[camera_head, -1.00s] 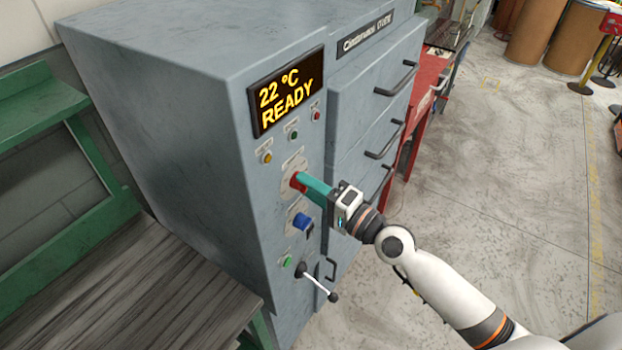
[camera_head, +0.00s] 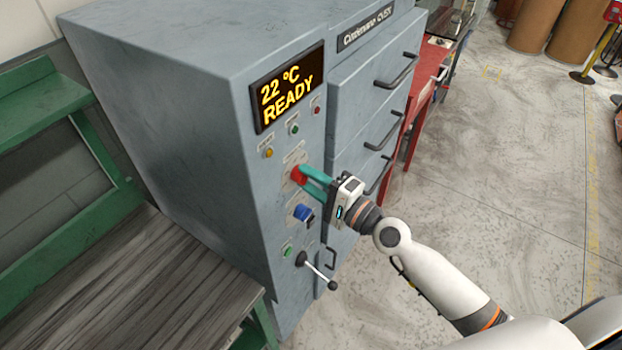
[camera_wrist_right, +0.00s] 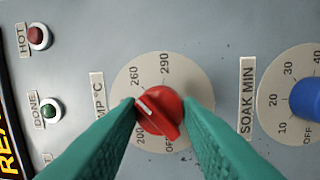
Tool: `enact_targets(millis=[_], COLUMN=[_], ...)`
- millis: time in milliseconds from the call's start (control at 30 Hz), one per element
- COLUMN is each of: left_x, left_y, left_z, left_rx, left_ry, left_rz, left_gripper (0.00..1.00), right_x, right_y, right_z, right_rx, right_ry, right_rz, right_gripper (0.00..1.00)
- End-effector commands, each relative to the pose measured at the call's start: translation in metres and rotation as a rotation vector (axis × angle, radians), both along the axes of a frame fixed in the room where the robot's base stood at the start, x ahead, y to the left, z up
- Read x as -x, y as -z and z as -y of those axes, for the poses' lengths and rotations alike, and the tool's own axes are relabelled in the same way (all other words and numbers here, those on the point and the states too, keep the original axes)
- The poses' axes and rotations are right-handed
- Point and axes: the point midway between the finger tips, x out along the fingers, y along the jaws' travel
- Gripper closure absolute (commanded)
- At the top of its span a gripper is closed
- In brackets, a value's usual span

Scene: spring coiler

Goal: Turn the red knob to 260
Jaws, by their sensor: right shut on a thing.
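The red knob (camera_head: 299,176) is on the front panel of the grey oven. In the right wrist view the red knob (camera_wrist_right: 160,114) sits on a pale round dial (camera_wrist_right: 192,76) marked 200, 260, 290 and OFF. Its white mark points to the left and slightly up, between 200 and 260; a finger covers part of the dial there. My right gripper (camera_head: 305,178) has its teal fingers on either side of the knob, shut on it. The fingertips (camera_wrist_right: 160,104) also show in the wrist view. My left gripper is not in view.
A blue knob (camera_head: 303,213) sits just below, with a lever (camera_head: 318,271) further down. Small buttons and a display (camera_head: 287,90) reading 22 °C READY are above. Drawer handles (camera_head: 384,139) stick out to the right. A green-framed bench (camera_head: 110,290) stands at left.

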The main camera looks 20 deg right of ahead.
Motion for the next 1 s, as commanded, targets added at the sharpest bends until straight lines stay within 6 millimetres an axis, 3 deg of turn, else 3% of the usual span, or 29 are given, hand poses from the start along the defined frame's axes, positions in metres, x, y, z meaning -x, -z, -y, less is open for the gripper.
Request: enact_targets(millis=[33,167,567,1000], left_x=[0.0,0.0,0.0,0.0], left_y=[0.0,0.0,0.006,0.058], left_z=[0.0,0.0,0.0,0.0], left_rx=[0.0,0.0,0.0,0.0], left_ry=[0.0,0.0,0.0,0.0], left_rz=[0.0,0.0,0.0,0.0], left_gripper=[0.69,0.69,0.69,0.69], right_x=[0.0,0.0,0.007,0.082], right_y=[0.001,0.001,0.003,0.014], right_z=[0.0,0.0,0.005,0.051], right_rx=[0.001,0.001,0.002,0.005], right_ry=[0.0,0.0,0.001,-0.002], right_rz=[-0.001,-0.001,0.0,-0.004], right_gripper=[0.66,0.46,0.46,0.46])
